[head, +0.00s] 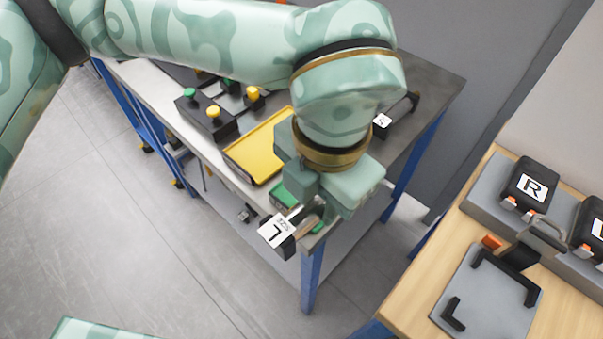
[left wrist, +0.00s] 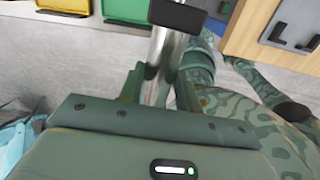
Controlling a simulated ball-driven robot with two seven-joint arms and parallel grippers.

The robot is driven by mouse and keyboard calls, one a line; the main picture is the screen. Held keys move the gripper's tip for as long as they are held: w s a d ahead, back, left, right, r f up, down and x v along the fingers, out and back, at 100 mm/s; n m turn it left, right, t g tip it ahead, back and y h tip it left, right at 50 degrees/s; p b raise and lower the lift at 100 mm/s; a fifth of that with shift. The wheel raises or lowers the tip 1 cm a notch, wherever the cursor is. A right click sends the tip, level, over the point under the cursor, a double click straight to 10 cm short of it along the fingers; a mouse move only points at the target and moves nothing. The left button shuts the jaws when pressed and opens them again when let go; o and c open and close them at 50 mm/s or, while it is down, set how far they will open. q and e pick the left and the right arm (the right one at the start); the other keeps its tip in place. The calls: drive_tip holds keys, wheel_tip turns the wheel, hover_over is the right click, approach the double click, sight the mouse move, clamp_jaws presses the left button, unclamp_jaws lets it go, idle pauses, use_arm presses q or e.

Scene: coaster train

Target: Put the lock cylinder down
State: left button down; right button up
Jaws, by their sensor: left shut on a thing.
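My left gripper (head: 308,218) is over the near right corner of the metal workbench (head: 425,85). In the left wrist view its fingers (left wrist: 157,92) are shut on the lock cylinder (left wrist: 157,52), a silver rod with a black end block. In the head view the black block (head: 276,233) carries a white label that seems to read L. It hangs in the air near the bench's corner; its exact height is unclear. The gripper partly hides the rod and a green tray (head: 283,197). My right gripper does not show.
A yellow tray (head: 262,145) and black boxes with green and yellow buttons (head: 213,112) are on the bench. A wooden table (head: 470,215) at right bears a grey plate with black corner brackets (head: 490,300) and black labelled blocks (head: 530,187). Floor shows between them.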

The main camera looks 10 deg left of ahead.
use_arm(q)
drive_tip(key=shift+w+n, duration=0.3)
drive_tip(key=w+f+b, duration=0.1)
drive_tip(key=w+f, duration=0.2)
drive_tip(key=w, duration=0.1)
drive_tip(key=w+f+b, duration=0.1)
drive_tip(key=w+f, duration=0.2)
drive_tip(key=w, duration=0.1)
drive_tip(key=w+f+b, duration=0.1)
drive_tip(key=w+f, duration=0.2)
drive_tip(key=w, duration=0.1)
drive_tip(key=shift+w+d, duration=0.2)
drive_tip(key=shift+w, duration=0.15)
drive_tip(key=f, duration=0.2)
drive_tip(key=f+b, duration=0.1)
drive_tip(key=f, duration=0.1)
drive_tip(key=shift+w, duration=0.4)
drive_tip(key=shift+r, duration=0.1)
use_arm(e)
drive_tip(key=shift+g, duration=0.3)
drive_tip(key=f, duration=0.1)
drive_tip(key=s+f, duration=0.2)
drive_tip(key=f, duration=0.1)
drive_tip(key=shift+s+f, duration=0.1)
use_arm(q)
drive_tip(key=c, duration=1)
unclamp_jaws()
drive_tip(key=shift+s+f, duration=0.1)
drive_tip(key=shift+f, duration=0.1)
drive_tip(key=shift+o, duration=0.2)
